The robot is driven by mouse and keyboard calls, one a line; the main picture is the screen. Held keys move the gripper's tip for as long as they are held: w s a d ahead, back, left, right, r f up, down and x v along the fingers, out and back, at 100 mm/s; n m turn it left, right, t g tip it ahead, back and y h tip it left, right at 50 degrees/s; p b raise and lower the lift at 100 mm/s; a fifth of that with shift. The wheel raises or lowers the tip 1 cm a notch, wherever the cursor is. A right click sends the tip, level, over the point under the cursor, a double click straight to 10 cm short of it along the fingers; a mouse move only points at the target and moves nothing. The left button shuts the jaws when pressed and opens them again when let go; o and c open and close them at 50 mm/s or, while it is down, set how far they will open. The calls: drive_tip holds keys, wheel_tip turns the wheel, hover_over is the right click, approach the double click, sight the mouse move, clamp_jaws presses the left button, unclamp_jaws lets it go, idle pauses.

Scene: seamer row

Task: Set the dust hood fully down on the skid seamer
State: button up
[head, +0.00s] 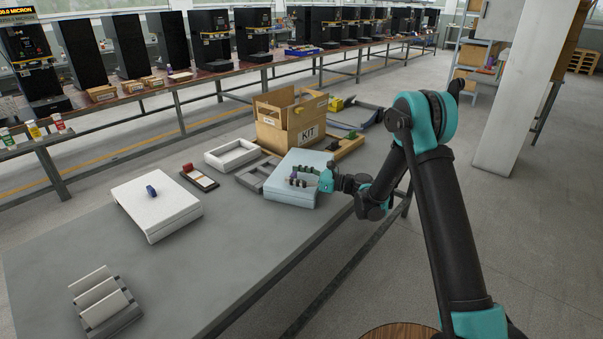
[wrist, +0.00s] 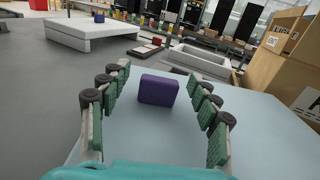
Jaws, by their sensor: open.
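A pale blue box-shaped cover (head: 289,197), which looks like the dust hood, lies at the table's near right edge. Its pale top fills the lower wrist view (wrist: 235,110). A purple block-shaped handle (wrist: 159,90) stands on its top. My gripper (head: 299,178) is over the cover, and its fingers (wrist: 160,71) are open on either side of the handle, with visible gaps. A grey frame (head: 252,178) shows beside the cover's left side. I cannot tell which part is the seamer, or whether the cover sits fully down; its underside is hidden.
A white slab-like cover with a blue handle (head: 157,212) stands to the left. A white open frame (head: 232,153), a small dark tray (head: 200,178) and a cardboard KIT box (head: 290,128) are close behind. A slotted rack (head: 103,302) stands front left. The table between is clear.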

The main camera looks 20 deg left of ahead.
drive_tip(key=shift+a, duration=0.5)
drive_tip(key=shift+c, duration=0.6)
drive_tip(key=c, duration=1.3)
drive_tip(key=shift+r, duration=0.2)
